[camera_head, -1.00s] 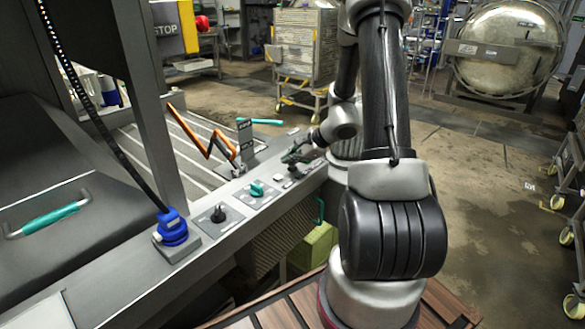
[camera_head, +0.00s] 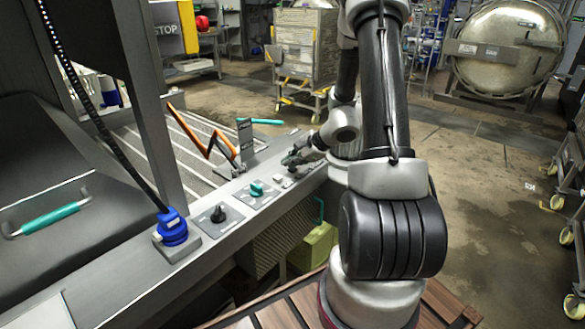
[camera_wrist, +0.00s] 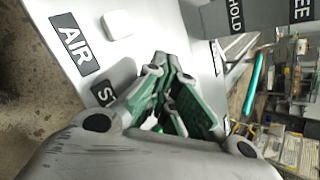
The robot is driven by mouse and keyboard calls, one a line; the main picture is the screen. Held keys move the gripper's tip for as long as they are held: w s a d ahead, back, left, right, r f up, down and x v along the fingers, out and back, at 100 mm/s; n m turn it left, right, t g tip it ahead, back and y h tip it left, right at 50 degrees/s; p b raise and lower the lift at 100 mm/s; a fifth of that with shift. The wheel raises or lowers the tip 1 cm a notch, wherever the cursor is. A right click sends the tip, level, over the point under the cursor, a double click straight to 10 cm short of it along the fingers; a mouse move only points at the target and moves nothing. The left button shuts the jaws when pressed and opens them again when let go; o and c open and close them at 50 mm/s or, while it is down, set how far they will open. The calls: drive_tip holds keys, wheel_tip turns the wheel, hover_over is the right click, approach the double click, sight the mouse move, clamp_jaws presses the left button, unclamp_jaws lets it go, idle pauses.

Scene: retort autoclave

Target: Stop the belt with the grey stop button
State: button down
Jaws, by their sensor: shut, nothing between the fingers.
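My gripper (camera_head: 290,161) is over the far end of the grey control panel (camera_head: 232,215). In the wrist view, its green-padded fingers (camera_wrist: 163,62) are shut with nothing between them, tips at the panel face. A label beginning with "S" (camera_wrist: 103,93) is partly covered by the gripper. I cannot make out the grey stop button; the fingers may hide it. Whether the tips touch anything, I cannot tell. A pale button (camera_wrist: 117,24) sits beside the "AIR" label (camera_wrist: 74,44).
An orange zigzag arm (camera_head: 205,142) and an upright dark sign (camera_head: 245,137) stand behind. A teal handle (camera_head: 260,121) lies beyond.

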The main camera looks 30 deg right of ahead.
sight(291, 170)
drive_tip(key=shift+r, duration=0.9)
wheel_tip(291, 170, up, 5)
idle(0.5)
idle(0.7)
